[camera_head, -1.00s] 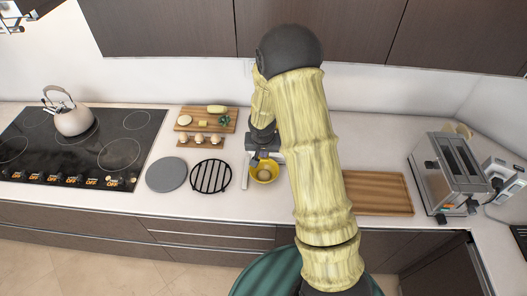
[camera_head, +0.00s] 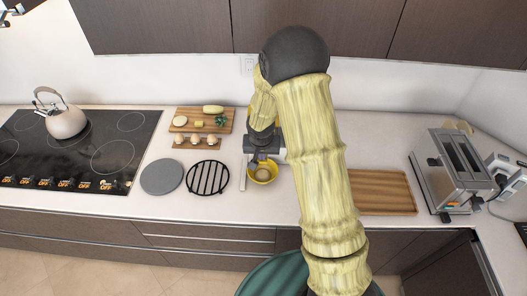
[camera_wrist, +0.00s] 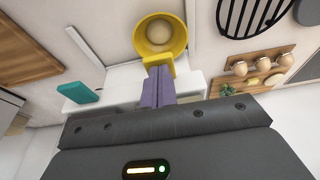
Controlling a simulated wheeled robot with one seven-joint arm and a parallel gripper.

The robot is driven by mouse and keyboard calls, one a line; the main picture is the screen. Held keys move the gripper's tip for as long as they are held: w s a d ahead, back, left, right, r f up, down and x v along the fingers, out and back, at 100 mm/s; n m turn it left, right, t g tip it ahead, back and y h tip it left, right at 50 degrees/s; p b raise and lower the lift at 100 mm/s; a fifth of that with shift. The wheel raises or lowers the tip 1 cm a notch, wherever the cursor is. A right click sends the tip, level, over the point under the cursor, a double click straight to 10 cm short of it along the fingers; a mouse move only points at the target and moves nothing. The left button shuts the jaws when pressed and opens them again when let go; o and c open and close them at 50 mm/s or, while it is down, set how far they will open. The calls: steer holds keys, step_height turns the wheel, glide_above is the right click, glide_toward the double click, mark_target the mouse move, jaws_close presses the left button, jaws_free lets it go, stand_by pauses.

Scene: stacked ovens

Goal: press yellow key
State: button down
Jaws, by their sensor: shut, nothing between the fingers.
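A yellow block that looks like the yellow key (camera_wrist: 159,62) shows in the wrist view, between the yellow bowl and my fingertips. It stands at the edge of a white appliance (camera_wrist: 125,82). My gripper (camera_wrist: 158,72) is shut and empty, its purple-grey fingers together with their tips at or very near the yellow block; I cannot tell if they touch. A teal key-like block (camera_wrist: 83,93) sits on the appliance to the left. In the head view my gripper (camera_head: 260,158) is over the appliance, just behind the bowl, and my arm hides much of the appliance.
The yellow bowl (camera_wrist: 160,36) holds a round pale item, close to my fingers. A black round rack (camera_head: 208,177), an egg holder (camera_head: 196,142) and a cutting board with food (camera_head: 187,120) are to the left. A wooden board (camera_head: 382,191) and toaster (camera_head: 455,165) are to the right.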

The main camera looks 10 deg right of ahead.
steer(key=shift+s+f, duration=0.1)
steer(key=shift+s, duration=0.05)
step_height(320, 180, up, 4)
steer(key=p, duration=0.3)
steer(key=shift+r, duration=0.2)
steer(key=b+v, duration=0.3)
steer(key=v, duration=0.6)
steer(key=shift+r, duration=0.4)
steer(key=s+d+f+n+b, duration=0.1)
steer(key=s+f+b, duration=0.1)
steer(key=s, duration=0.4)
steer(key=s+d+f+b, duration=0.2)
steer(key=s+b, duration=0.1)
steer(key=s, duration=0.2)
steer(key=s+d+f+n+b, duration=0.1)
steer(key=s+f+b, duration=0.1)
steer(key=s, duration=0.4)
steer(key=shift+s+d+f+n+g+y+b, duration=0.25)
steer(key=shift+s+n+g+y+b, duration=0.05)
steer(key=shift+s+g+y+b, duration=0.1)
